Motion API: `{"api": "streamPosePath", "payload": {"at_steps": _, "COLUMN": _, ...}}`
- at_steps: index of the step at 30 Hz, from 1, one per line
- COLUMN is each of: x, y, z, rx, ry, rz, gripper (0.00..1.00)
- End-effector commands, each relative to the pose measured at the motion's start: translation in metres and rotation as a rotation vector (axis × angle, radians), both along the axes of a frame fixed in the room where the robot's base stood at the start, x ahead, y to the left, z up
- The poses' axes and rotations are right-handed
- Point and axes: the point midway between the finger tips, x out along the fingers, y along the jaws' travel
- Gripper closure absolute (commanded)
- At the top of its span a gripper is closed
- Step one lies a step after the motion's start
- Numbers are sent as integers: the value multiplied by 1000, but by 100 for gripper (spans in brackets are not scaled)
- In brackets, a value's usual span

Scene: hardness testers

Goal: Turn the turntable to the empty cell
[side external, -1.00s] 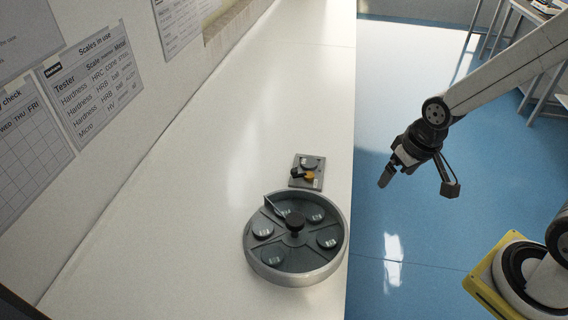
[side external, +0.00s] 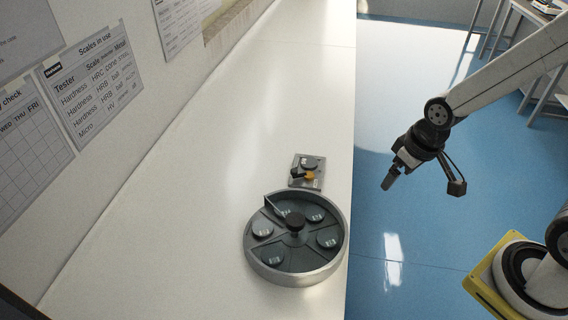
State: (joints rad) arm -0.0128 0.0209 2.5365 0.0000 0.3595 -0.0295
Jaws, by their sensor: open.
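The round grey turntable (side external: 337,263) sits near the front right edge of the white bench. It has a dark central knob (side external: 295,222), radial dividers and several round discs in its cells. One divider at the upper left stands out taller. My gripper (side external: 420,186) is open and empty, out over the blue floor to the right of the bench, well apart from the turntable.
A small grey plate with a dark and orange part (side external: 305,172) lies just behind the turntable. The white bench (side external: 225,150) is clear to the left and back. A wall with paper charts (side external: 90,85) runs along the left.

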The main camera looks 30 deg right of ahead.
Motion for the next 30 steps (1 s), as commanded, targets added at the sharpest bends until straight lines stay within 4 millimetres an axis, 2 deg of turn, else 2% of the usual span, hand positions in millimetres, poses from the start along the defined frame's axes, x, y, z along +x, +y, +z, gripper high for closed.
{"api": "streamPosePath", "payload": {"at_steps": 8, "x": 37, "y": 28, "z": -8, "rx": -39, "ry": 48, "rz": 266, "gripper": 0}}
{"api": "streamPosePath", "payload": {"at_steps": 18, "x": 94, "y": 94, "z": -37, "rx": -103, "ry": 128, "rz": 775, "gripper": 0}}
{"api": "streamPosePath", "payload": {"at_steps": 24, "x": 115, "y": 136, "z": -60, "rx": -128, "ry": 166, "rz": 1055, "gripper": 0}}
{"api": "streamPosePath", "payload": {"at_steps": 30, "x": 124, "y": 161, "z": -74, "rx": -142, "ry": 187, "rz": 1224, "gripper": 0}}
